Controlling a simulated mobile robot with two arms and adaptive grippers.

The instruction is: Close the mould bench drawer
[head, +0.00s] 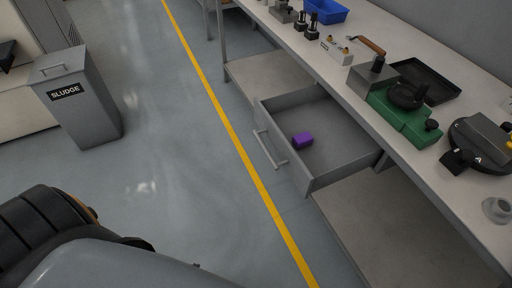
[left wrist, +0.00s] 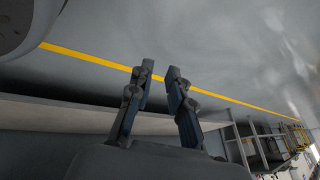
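The mould bench (head: 330,62) runs along the right side of the head view. Its grey drawer (head: 345,165) is pulled open, out toward the floor. A bar handle (head: 268,150) is on the drawer's front. A small purple block (head: 302,140) lies inside the drawer, near the front. My left gripper (left wrist: 158,72) shows in the left wrist view with its two fingers apart and nothing between them. The drawer cannot be made out in that view. The grippers themselves do not show in the head view; only dark and grey parts of my own body show at the lower left.
A green device (head: 405,118), a black tray (head: 428,80) and a blue bin (head: 328,10) stand on the bench top. A lower shelf (head: 385,235) lies under it. A grey SLUDGE bin (head: 80,100) stands at the left. The floor along the yellow line (head: 235,140) is clear.

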